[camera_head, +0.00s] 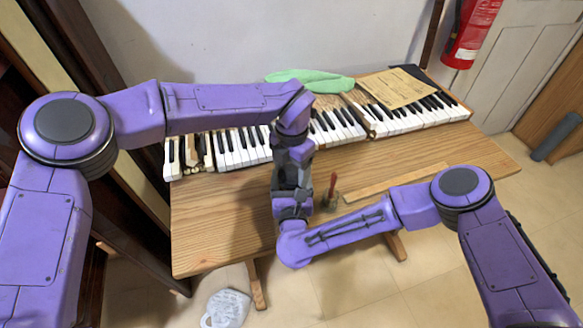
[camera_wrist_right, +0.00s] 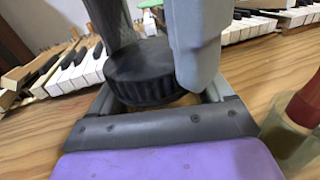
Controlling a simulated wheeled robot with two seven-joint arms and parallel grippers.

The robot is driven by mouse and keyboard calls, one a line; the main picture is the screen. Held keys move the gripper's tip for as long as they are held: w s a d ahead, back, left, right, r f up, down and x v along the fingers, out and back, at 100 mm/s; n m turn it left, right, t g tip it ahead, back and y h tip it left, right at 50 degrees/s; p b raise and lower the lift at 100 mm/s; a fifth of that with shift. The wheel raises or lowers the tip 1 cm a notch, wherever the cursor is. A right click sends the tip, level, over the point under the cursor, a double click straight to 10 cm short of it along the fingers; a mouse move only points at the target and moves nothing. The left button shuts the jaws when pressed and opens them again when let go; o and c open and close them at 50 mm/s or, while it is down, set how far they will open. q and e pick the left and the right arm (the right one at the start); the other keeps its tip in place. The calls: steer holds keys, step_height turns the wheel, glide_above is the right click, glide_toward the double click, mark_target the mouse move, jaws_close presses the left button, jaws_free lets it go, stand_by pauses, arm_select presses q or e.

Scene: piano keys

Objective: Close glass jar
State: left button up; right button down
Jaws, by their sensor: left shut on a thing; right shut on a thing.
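A round black lid (camera_wrist_right: 140,72) shows in the right wrist view, level, just beyond my right palm. In the head view my left gripper (camera_head: 291,178) points down from above and is shut, seemingly on the lid; dark finger parts reach it from above. My right gripper (camera_wrist_right: 160,100) comes in from the near side, below the lid, and is shut on what seems to be the glass jar. The jar is mostly hidden by the lid and grippers, so I cannot tell how the lid sits on it. Both grippers meet over the table's middle.
A wooden table (camera_head: 220,235) bears piano keys (camera_head: 235,148) along its back, a green cloth (camera_head: 318,80) and a paper sheet (camera_head: 398,88). A red-handled item (camera_head: 332,187) stands close to the right of the grippers. A wooden strip (camera_head: 395,183) lies further right.

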arm_select(q)
steer(key=o, duration=1.2)
steer(key=shift+o, duration=0.2)
step_height(320, 180, up, 12)
arm_select(e)
jaws_free()
